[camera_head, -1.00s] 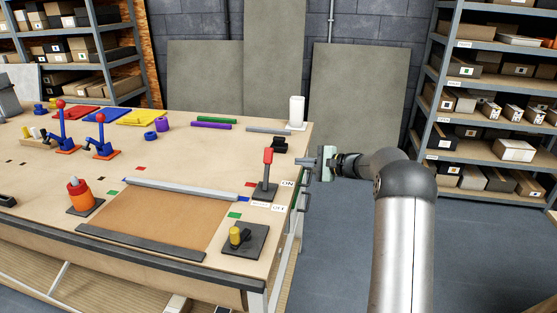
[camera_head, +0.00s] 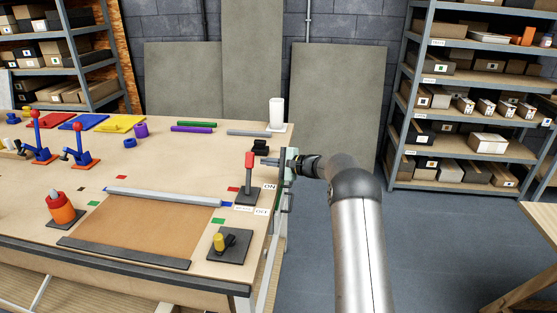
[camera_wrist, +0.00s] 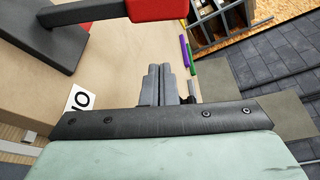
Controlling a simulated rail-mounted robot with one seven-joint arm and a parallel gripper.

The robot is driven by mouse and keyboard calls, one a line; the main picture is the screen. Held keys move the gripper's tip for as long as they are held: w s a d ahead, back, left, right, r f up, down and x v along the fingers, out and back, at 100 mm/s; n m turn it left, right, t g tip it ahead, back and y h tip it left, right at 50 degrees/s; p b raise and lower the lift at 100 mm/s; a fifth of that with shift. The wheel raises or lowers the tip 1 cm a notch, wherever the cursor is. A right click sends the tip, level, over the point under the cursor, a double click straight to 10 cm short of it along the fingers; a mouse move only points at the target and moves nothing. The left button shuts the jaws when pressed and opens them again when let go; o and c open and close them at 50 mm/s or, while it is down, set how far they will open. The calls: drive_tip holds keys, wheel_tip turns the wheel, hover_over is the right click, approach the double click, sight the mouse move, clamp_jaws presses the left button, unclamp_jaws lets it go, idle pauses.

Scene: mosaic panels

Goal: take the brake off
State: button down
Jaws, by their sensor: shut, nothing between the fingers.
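The brake lever (camera_head: 248,178) stands upright on a dark base plate near the table's right edge, with a red handle at its top. An ON label (camera_head: 269,187) and an OFF label (camera_head: 262,211) lie to the right of its base. My gripper (camera_head: 265,161) is shut and empty, just right of the red handle in the head view. In the wrist view the closed fingers (camera_wrist: 156,84) point up the picture, and the red handle (camera_wrist: 155,9) is at the top edge beyond them. I cannot tell whether the fingertips touch the handle.
A black block (camera_head: 260,147) and a white cylinder (camera_head: 277,113) stand behind the lever. A yellow knob (camera_head: 219,243) on a dark plate is in front. A grey bar (camera_head: 165,196) lies to the left.

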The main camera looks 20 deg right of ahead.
sight(249, 173)
drive_tip(key=x, duration=0.2)
drive_tip(key=shift+w+a+p, duration=0.2)
drive_tip(key=shift+a+p, duration=0.1)
drive_tip(key=shift+p, duration=0.1)
drive_tip(key=s+r, duration=0.1)
drive_tip(key=s+a+p, duration=0.1)
drive_tip(key=s, duration=0.1)
drive_tip(key=shift+s+a+r+p, duration=0.15)
drive_tip(key=shift+r+p, duration=0.15)
drive_tip(key=shift+r, duration=0.1)
drive_tip(key=shift+f+b, duration=0.1)
drive_tip(key=shift+b, duration=0.45)
